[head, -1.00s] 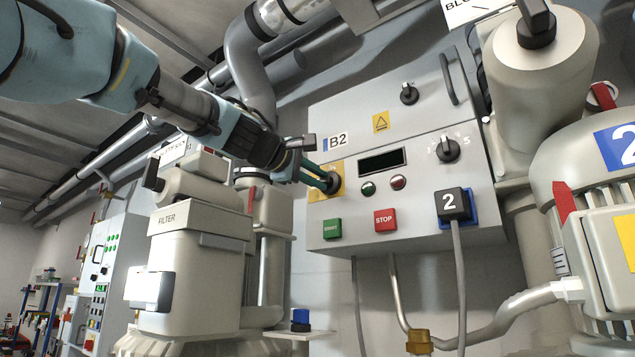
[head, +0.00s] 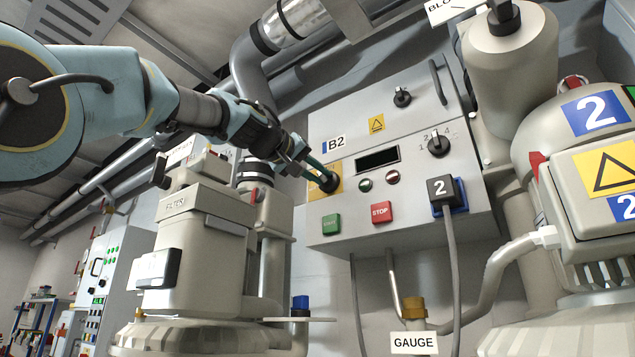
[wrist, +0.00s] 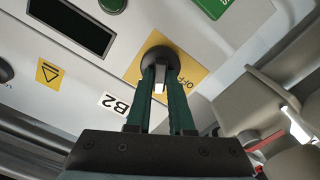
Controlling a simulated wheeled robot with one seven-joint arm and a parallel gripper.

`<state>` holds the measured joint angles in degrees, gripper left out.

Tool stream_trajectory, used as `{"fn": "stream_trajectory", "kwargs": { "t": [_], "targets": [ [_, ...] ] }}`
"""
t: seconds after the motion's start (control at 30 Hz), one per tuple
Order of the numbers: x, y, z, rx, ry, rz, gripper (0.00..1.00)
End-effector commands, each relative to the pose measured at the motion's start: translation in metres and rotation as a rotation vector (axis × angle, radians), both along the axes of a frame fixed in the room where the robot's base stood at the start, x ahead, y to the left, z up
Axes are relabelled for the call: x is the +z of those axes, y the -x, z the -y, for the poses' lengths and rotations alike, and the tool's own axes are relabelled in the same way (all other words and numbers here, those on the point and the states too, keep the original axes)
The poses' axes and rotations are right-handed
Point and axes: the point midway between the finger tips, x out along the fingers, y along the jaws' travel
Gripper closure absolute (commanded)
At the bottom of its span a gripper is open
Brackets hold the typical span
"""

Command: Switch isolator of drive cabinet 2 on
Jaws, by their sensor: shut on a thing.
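The grey drive cabinet B2 (head: 415,212) hangs on the wall in the middle of the head view. Its isolator is a round black knob (head: 330,183) on a yellow plate (head: 337,168) at the cabinet's left side. In the wrist view the knob (wrist: 157,57) sits on the yellow plate (wrist: 197,72), with OFF printed beside it. My gripper (head: 321,175) reaches it from the left. Its two green fingers (wrist: 160,80) are shut on the knob, one on each side of its grip. A pale mark shows between the fingers. Which setting the grip points to is unclear.
The cabinet also carries a green button (head: 331,223), a red STOP button (head: 382,212), two small lamps and a numbered dial (head: 438,143). A plug marked 2 (head: 442,190) has a hanging cable. A filter housing (head: 195,245) stands close below my arm. A blower (head: 590,165) is at right.

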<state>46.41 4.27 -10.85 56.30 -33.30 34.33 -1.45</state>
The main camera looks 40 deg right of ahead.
Motion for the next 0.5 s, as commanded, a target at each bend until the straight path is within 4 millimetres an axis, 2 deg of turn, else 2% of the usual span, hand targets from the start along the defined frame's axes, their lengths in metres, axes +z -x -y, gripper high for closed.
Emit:
{"fn": "stream_trajectory", "kwargs": {
  "t": [0.5],
  "targets": [
    [-0.002, 0.0017, 0.0014, -0.002, -0.109, 0.4, 1.0]
  ]
}}
